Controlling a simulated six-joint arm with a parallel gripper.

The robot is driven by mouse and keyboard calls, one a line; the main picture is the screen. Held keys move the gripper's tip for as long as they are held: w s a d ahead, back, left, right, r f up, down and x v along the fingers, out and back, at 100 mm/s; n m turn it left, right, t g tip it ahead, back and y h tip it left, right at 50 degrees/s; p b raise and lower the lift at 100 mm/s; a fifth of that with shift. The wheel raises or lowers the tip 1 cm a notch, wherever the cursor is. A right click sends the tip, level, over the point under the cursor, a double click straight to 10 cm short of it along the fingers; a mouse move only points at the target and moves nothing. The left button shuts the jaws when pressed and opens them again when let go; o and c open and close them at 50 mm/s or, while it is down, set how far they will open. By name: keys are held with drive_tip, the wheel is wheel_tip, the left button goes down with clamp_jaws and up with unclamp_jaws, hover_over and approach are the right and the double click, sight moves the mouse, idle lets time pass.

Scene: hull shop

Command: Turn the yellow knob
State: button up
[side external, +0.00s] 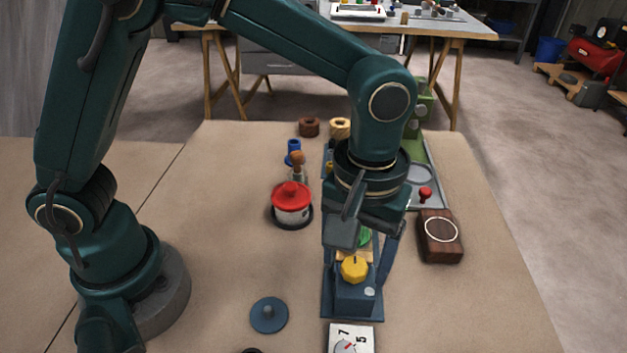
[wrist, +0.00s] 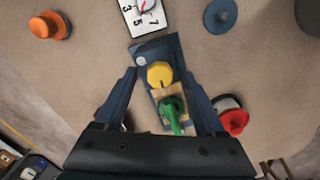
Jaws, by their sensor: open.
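The yellow knob (side external: 354,269) sits on top of a dark blue-grey box (side external: 356,298). In the wrist view the yellow knob (wrist: 160,74) shows near the middle, with a dark mark at its edge, on the blue-grey housing (wrist: 148,50). A green handle (wrist: 172,112) is mounted behind it on a tan panel; it shows partly in the side view (side external: 364,238). My gripper (wrist: 159,72) is open and points down, with one finger on each side of the knob in the wrist view. I see no clear contact. The height of the fingertips is hard to judge.
A white numbered dial plate (side external: 351,341) lies just in front of the box. A red-lidded pot (side external: 291,200) and a blue-grey disc (side external: 268,315) stand to the left. A wooden block (side external: 440,243) with a pale ring is to the right. An orange knob (wrist: 48,25) shows in the wrist view.

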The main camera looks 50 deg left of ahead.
drive_tip(key=shift+f, duration=0.15)
clamp_jaws()
